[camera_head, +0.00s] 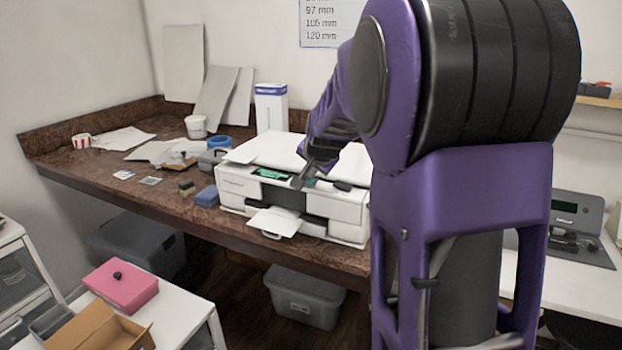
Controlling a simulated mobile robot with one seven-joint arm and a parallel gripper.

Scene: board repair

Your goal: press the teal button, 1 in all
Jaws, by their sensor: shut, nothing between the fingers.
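A white printer (345,212) stands on the brown counter. Its front panel has a green-teal display strip (271,174) on the left. A small teal patch (310,183) shows just right of my fingertips; it may be the teal button, but it is too small and too covered to be sure. My gripper (298,184) is shut and empty, pointing down at the front panel. I cannot tell whether its tips touch the panel. My purple arm hides the right end of the printer.
Blue and dark sponge-like blocks (207,196) lie left of the printer, near the brown counter's front edge (120,188). A white and blue carton (271,108) stands behind it. A paper sheet (274,221) sticks out of the printer's front.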

